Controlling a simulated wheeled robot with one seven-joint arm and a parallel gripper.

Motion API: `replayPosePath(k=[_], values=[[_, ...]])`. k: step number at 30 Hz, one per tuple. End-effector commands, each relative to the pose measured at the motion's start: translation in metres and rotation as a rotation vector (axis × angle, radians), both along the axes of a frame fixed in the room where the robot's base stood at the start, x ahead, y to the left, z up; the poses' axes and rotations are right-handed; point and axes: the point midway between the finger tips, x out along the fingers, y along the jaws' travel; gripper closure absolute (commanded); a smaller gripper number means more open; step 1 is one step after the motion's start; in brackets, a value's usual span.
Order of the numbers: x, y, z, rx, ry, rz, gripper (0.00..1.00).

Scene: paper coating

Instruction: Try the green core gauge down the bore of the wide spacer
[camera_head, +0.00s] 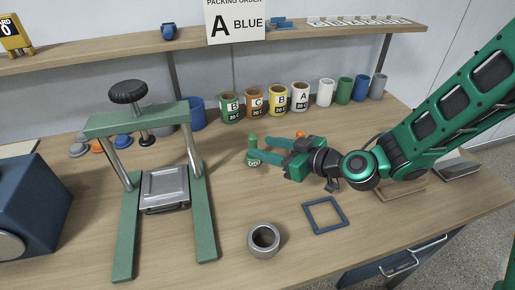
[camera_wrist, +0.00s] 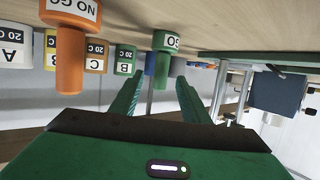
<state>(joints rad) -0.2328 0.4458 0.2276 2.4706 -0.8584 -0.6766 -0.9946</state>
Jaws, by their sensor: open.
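The green core gauge (camera_head: 253,156) stands on the table, its wide labelled end down and its narrower pin up. It also shows in the wrist view (camera_wrist: 164,62), where the picture is upside down and the label reads GO. My gripper (camera_head: 266,151) is open, its fingers pointing at the green gauge from the right. In the wrist view the gauge appears between and beyond the two fingers (camera_wrist: 158,95); I cannot tell how deep it is between them. The wide spacer (camera_head: 264,253), a thick grey ring with an open bore, lies at the table's front middle.
An orange NO GO gauge (camera_wrist: 70,62) stands close beside my gripper. A blue square frame (camera_head: 325,231) lies right of the spacer. A green press (camera_head: 126,215) stands at left. Labelled cups (camera_head: 254,108) line the back. Table around the spacer is clear.

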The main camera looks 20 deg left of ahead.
Motion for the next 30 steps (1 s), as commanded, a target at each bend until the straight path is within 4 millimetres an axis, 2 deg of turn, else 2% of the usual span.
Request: replayPosePath(k=[6, 14, 21, 30], values=[[0.015, 0.024, -0.009, 0.000, -0.001, -0.006, 0.58], [0.022, 0.037, -0.013, 0.000, -0.001, -0.009, 0.58], [0.033, 0.067, -0.019, 0.001, -0.001, -0.009, 0.58], [0.039, 0.077, -0.023, 0.001, -0.001, -0.012, 0.58]])
